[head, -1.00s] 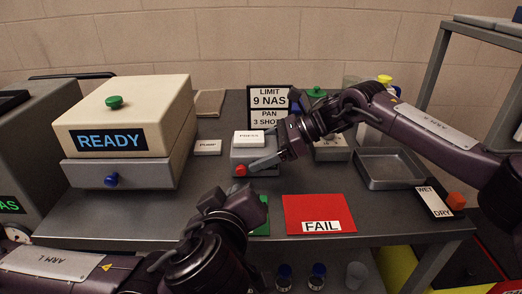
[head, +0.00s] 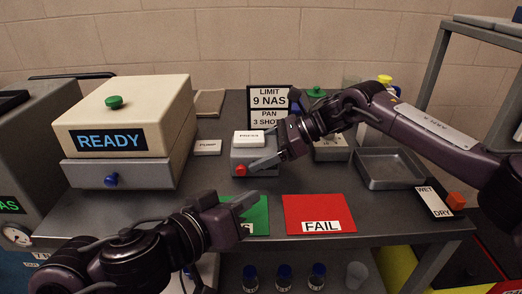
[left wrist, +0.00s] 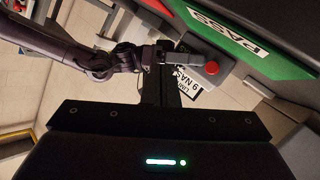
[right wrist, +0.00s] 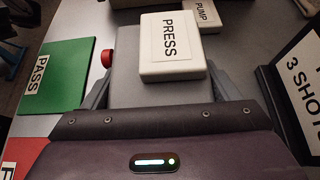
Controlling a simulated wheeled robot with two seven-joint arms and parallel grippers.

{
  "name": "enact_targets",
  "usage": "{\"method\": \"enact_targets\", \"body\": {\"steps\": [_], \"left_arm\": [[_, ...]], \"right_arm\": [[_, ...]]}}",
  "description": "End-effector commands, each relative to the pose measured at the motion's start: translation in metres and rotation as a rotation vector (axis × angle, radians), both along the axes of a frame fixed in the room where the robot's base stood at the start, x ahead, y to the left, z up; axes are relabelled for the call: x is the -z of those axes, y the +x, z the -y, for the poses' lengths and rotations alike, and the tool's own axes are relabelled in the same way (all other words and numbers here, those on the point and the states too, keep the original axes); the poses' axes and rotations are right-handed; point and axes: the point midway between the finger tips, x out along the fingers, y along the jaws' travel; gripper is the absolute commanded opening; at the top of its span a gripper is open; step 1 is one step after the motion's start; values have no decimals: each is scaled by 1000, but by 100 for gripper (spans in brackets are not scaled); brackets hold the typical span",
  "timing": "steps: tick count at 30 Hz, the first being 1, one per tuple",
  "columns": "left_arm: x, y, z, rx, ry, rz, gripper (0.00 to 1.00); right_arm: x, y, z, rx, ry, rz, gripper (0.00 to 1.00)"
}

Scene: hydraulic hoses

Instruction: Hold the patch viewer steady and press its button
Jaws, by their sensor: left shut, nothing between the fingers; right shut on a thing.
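The patch viewer is taken to be the grey box (head: 243,158) with a white PRESS plate (head: 249,137) on top and a red button (head: 240,170) on its front. It stands upright on the table; the box (right wrist: 155,85) and red button (right wrist: 107,58) also show in the right wrist view. My right gripper (head: 268,153) is shut on the box, its fingers along two opposite sides. My left gripper (head: 240,200) is shut and empty, in front of the box over the green mat's edge, apart from the button. In the left wrist view, the red button (left wrist: 212,68) lies beyond its fingers.
A green PASS mat (head: 257,216) and a red FAIL mat (head: 319,211) lie at the table front. A READY machine (head: 125,125) stands left, a PUMP block (head: 207,147) behind. A LIMIT sign (head: 269,100) stands behind the box; a grey tray (head: 390,170) is right.

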Motion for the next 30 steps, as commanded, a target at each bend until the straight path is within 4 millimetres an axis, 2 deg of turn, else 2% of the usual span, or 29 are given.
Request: {"method": "enact_targets", "body": {"steps": [4,11,24,30], "left_arm": [[24,-7,-15,40,38,-41,0],[34,-5,-23,59,57,-61,0],[34,53,-22,58,56,-62,0],[34,71,-22,59,56,-60,0]], "right_arm": [[-1,0,0,0,1,1,49],[-1,0,0,-1,1,2,49],[-1,0,0,0,1,1,49],[-1,0,0,0,1,1,49]]}}
